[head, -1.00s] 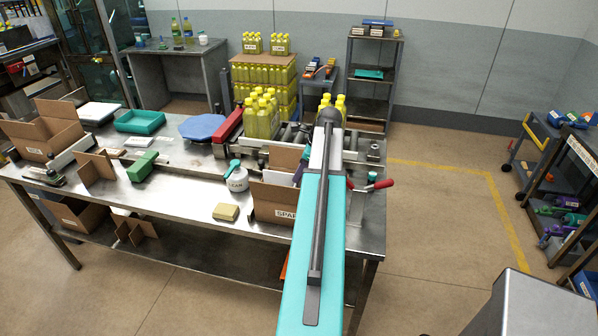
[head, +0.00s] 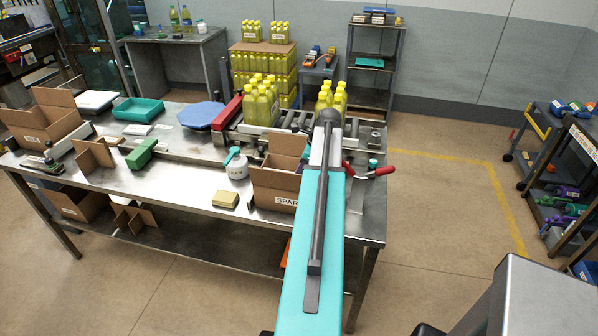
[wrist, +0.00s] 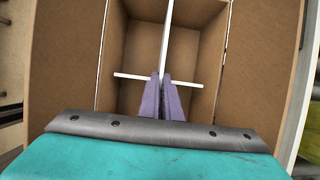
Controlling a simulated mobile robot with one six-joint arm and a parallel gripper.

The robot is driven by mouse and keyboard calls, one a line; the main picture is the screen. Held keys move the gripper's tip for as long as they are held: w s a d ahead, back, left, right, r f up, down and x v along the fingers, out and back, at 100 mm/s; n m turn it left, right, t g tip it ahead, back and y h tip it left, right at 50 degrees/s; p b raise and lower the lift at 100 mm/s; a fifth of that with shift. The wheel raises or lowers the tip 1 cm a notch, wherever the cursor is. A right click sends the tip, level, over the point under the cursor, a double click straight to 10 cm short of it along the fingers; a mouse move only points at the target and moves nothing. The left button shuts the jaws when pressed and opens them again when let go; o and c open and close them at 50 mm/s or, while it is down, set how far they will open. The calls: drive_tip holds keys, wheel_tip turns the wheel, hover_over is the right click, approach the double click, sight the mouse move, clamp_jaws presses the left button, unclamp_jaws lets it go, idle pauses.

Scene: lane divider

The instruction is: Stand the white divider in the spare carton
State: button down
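The spare carton (head: 272,187) stands open on the steel table, left of my arm in the head view. In the wrist view its inside (wrist: 142,45) lies below my gripper, with flaps out to left and right. The white divider (wrist: 167,40) shows there as thin crossed edges, over or within the carton's opening. I cannot tell how deep it sits or whether it touches the floor. My gripper (wrist: 163,80) has its purple fingers closed on the divider near the crossing. In the head view the gripper and divider are hidden behind my arm and the carton.
A white tub (head: 237,165) and a yellow sponge (head: 225,200) stand left of the carton. Yellow bottles (head: 262,103) stand behind it by a roller conveyor. A red-handled clamp (head: 372,172) is right of my arm. Another open carton (head: 45,118) and a cardboard divider (head: 94,155) are far left.

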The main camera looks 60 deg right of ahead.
drive_tip(key=shift+f, duration=0.6)
idle(0.9)
drive_tip(key=c, duration=1.9)
unclamp_jaws()
drive_tip(key=shift+r, duration=0.1)
drive_tip(key=b+v, duration=0.4)
drive_tip(key=v, duration=0.9)
drive_tip(key=shift+r, duration=0.3)
